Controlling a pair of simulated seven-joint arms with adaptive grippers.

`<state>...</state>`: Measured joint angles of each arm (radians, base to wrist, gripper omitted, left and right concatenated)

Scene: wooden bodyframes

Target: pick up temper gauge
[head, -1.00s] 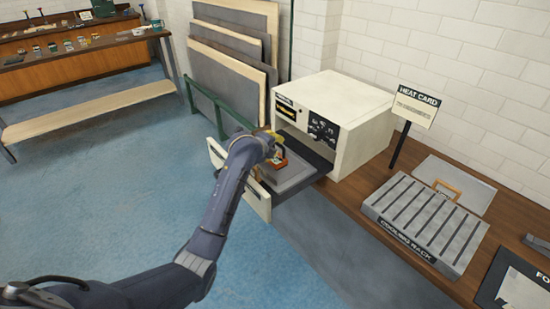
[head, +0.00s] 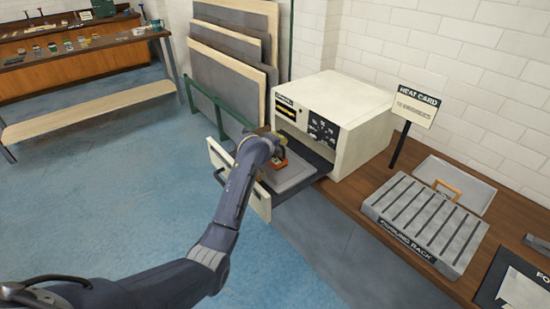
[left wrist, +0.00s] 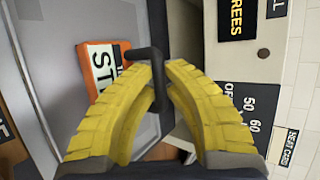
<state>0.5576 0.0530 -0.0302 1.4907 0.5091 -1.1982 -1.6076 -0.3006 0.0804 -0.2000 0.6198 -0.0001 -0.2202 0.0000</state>
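An orange block with a white label reading "ST" (left wrist: 101,72) and a bent black handle (left wrist: 148,54) lies over the grey tray; I take it for the temper gauge. In the head view its orange part (head: 279,162) shows just beside my left gripper (head: 268,140). In the left wrist view the yellow fingers of my left gripper (left wrist: 158,68) stand on either side of the black handle, tips close together. Whether they press on it I cannot tell. The left finger hides part of the block's lower right. My right gripper is not in view.
The grey tray (head: 298,181) sits at an open pull-out drawer (head: 214,152) of the cream oven (head: 362,120). A cooling rack (head: 430,220), a heat card sign (head: 415,105) and a tray with an orange handle (head: 470,182) stand to the right. Blue floor lies left.

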